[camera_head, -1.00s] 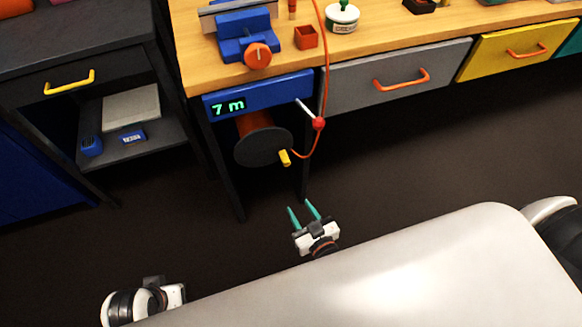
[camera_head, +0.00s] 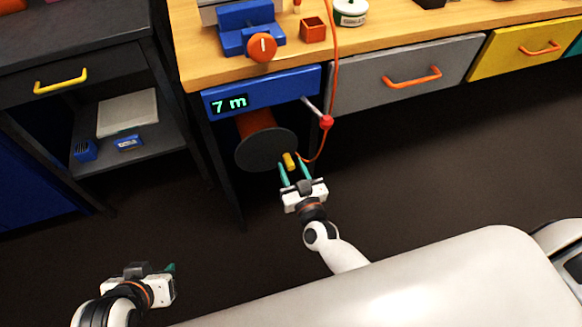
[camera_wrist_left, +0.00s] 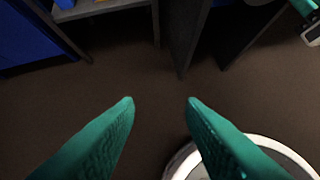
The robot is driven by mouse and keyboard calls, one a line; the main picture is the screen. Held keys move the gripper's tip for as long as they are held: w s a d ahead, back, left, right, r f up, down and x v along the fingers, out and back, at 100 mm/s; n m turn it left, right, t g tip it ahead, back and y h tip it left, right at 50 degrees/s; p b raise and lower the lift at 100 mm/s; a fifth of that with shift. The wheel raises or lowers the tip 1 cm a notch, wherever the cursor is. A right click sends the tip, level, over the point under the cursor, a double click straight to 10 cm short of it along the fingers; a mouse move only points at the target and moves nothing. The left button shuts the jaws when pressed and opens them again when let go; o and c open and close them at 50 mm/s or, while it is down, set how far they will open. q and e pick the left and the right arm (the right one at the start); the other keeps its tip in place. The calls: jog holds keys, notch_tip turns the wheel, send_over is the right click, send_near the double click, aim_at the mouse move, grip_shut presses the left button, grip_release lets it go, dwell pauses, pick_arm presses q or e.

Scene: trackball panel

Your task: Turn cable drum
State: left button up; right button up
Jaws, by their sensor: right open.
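The cable drum (camera_head: 265,149), a dark grey disc with an orange body behind it, hangs under the blue panel (camera_head: 262,92). The panel's display reads "7 m". The drum's yellow crank handle (camera_head: 289,161) sticks out at the disc's right edge. My right gripper (camera_head: 294,170) is open, its two teal fingers pointing up at the handle, one on each side or just short of it; contact cannot be told. My left gripper (camera_head: 172,268) is low at the left, far from the drum. In the left wrist view its fingers (camera_wrist_left: 159,104) are apart with nothing between them.
An orange cable (camera_head: 331,80) runs from the bench top past a red-tipped lever (camera_head: 326,121) down toward the drum. A dark leg stands left of the drum. A dark cabinet (camera_head: 92,95) with a yellow handle is at the left. The floor between is clear.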

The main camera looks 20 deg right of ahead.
pick_arm(q)
jog(key=shift+w+d+r+t, duration=0.25)
jog(key=shift+w+t, duration=0.15)
jog(key=shift+w, duration=0.2)
pick_arm(e)
jog(key=shift+w, duration=0.6)
grip_shut()
pick_arm(q)
jog(key=shift+w+a, duration=0.1)
jog(key=shift+a, duration=0.05)
pick_arm(e)
jog(key=shift+f, duration=0.1)
